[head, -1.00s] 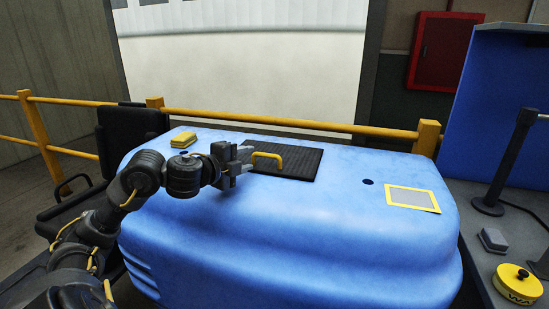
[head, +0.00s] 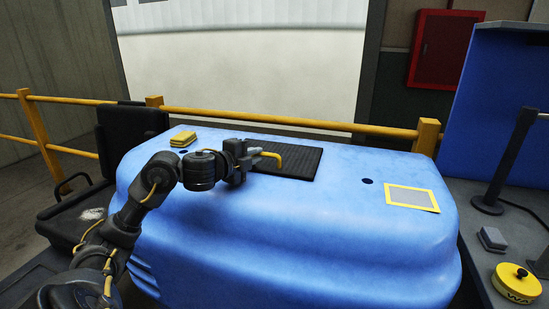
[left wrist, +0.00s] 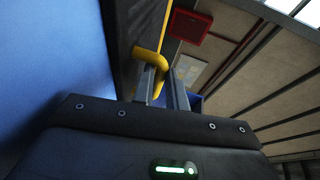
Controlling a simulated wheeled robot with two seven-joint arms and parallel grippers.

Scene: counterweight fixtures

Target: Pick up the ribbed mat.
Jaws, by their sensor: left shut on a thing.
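The ribbed mat (head: 300,165) is a dark rectangle lying on the blue rounded surface (head: 310,215), with a yellow handle (head: 272,155) standing up near its left part. My left gripper (head: 254,157) reaches in from the left and is shut on the left part of the handle. In the left wrist view, its two fingers (left wrist: 160,88) close around the yellow handle (left wrist: 150,60). The mat looks flat on the surface, and its left end is partly hidden behind my gripper. My right gripper is not in view.
Yellow pads (head: 183,139) lie at the back left of the blue surface. A yellow-framed grey panel (head: 412,195) lies at the right, near a dark hole (head: 367,181). A yellow railing (head: 280,120) runs behind. A dark chair (head: 130,145) stands at the left.

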